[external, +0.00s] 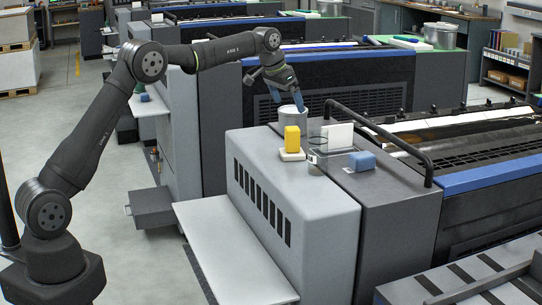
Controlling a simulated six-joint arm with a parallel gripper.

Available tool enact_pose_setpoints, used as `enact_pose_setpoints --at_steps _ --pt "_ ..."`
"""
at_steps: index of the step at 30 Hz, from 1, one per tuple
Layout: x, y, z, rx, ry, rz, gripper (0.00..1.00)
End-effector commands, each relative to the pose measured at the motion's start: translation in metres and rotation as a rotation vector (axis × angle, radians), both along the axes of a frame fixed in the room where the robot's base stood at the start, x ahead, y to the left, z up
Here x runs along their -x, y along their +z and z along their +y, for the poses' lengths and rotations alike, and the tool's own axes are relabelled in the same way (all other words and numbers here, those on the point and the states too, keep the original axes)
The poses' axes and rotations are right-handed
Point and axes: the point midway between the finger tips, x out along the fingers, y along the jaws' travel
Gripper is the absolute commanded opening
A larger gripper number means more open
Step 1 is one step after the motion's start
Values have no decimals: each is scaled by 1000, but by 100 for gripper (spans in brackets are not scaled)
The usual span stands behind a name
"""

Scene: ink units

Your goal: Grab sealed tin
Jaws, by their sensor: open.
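One finger is close to the lid's right rim. I cannot tell whether it touches the tin.
The front of the unit's top is clear.

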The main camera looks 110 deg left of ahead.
Motion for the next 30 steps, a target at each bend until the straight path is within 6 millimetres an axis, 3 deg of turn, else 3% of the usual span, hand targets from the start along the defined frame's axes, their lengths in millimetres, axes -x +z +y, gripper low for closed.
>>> enact_pose_setpoints --at_steps 10,18,25,30 --pt "-4 -23 9 0 0 0 100" --pt "-10 -58 22 -1 0 0 100" --pt "-11 -60 23 -3 0 -1 100" --pt "-11 -60 23 -2 1 -1 69"
